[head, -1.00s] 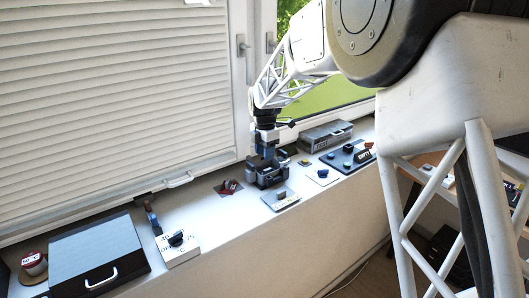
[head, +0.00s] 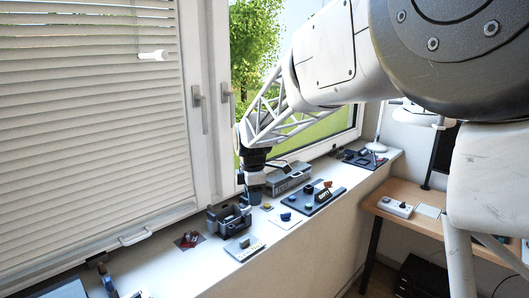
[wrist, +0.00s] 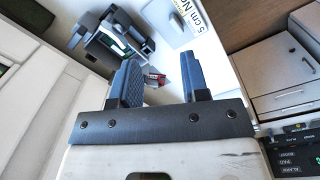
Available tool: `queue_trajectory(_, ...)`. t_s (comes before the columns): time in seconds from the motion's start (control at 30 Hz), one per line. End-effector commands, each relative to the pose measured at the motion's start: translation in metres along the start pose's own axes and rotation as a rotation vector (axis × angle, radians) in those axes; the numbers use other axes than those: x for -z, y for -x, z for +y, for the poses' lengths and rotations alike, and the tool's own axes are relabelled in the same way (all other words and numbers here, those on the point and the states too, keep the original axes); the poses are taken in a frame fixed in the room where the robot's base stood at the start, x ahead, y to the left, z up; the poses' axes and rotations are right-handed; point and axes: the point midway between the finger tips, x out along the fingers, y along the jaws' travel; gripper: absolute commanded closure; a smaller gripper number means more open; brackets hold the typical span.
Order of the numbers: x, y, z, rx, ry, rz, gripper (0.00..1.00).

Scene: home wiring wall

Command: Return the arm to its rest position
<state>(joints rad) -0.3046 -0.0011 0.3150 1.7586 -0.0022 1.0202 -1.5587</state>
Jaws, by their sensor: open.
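My arm reaches out from the right over the white sill in the head view, bent down at the lattice link. My gripper (head: 251,192) hangs low over the sill, just right of a dark clamp-like fixture (head: 228,219). In the wrist view my gripper (wrist: 157,72) has its two dark blue fingers spread apart, with nothing held between them. The same dark fixture shows beyond the fingers in the wrist view (wrist: 108,42). Its exact gap from the fingertips cannot be told.
A grey box (head: 290,176) and a black control panel (head: 314,200) stand on the sill right of my gripper. A plate with a switch (head: 244,248) and a red item (head: 188,240) lie nearer. Window frame and blind (head: 90,130) rise behind. A wooden desk (head: 400,226) stands right.

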Motion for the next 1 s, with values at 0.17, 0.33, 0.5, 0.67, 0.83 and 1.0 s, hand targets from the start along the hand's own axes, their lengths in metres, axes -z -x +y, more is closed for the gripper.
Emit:
queue_trajectory(0.17, -0.026, 0.024, -0.051, -0.023, -0.214, -0.001, 0.58)
queue_trajectory(0.33, -0.046, 0.041, -0.098, -0.044, -0.419, 0.002, 0.58)
queue_trajectory(0.5, -0.063, 0.052, -0.148, -0.064, -0.622, 0.006, 0.58)
queue_trajectory(0.67, -0.076, 0.059, -0.195, -0.083, -0.814, 0.014, 0.58)
queue_trajectory(0.83, -0.086, 0.063, -0.245, -0.104, -1.018, 0.025, 0.58)
queue_trajectory(1.0, -0.094, 0.061, -0.296, -0.125, -1.221, 0.039, 0.58)
